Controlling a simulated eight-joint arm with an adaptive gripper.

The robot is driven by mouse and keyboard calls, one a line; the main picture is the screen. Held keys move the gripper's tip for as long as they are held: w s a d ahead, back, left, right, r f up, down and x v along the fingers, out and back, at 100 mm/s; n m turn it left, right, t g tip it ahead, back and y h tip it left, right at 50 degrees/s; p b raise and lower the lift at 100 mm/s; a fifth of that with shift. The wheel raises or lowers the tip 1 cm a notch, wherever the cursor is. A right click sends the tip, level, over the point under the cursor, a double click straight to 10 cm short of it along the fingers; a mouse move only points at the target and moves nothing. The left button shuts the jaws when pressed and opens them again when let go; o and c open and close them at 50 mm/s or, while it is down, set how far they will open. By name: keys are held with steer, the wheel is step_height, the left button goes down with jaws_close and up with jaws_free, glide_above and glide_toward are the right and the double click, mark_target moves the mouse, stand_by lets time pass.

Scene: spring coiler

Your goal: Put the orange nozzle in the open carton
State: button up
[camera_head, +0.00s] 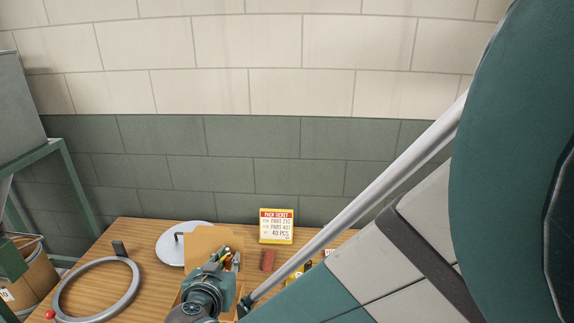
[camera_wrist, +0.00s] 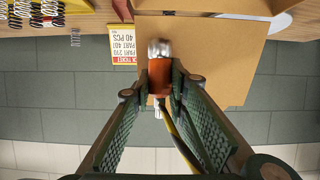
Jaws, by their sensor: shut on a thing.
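The orange nozzle (camera_wrist: 160,82), with its silver metal end, is between the two fingertips in the wrist view. My gripper (camera_wrist: 160,73) is shut on it. The brown open carton (camera_wrist: 215,55) shows behind the nozzle in the wrist view, mostly as a broad cardboard flap. In the head view the raised flap of the carton (camera_head: 205,239) stands on the wooden table, and my wrist covers much of the carton's front. My fingertips are hard to make out there. How high the nozzle is over the carton I cannot tell.
A yellow and white pack ticket (camera_head: 276,226) stands behind and right of the carton. A reddish block (camera_head: 268,260) is close to its right. A round white lid (camera_head: 178,247) lies behind left. A grey ring (camera_head: 67,296) lies at the left on the table (camera_head: 130,232).

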steer(key=shift+f+b, duration=0.45)
steer(key=shift+f, duration=0.05)
steer(key=o, duration=1)
steer(key=shift+r, duration=0.3)
steer(key=shift+r+p, duration=0.2)
steer(key=shift+p, duration=0.25)
steer(key=shift+s+r, duration=0.15)
steer(key=p+v, duration=0.1)
steer(key=v, duration=0.2)
steer(key=shift+r, duration=0.1)
step_height(320, 180, up, 7)
steer(key=p, duration=0.4)
glide_above(227, 260)
steer(key=s, duration=0.2)
steer(key=shift+w+f, duration=0.2)
steer(key=shift+w, duration=0.05)
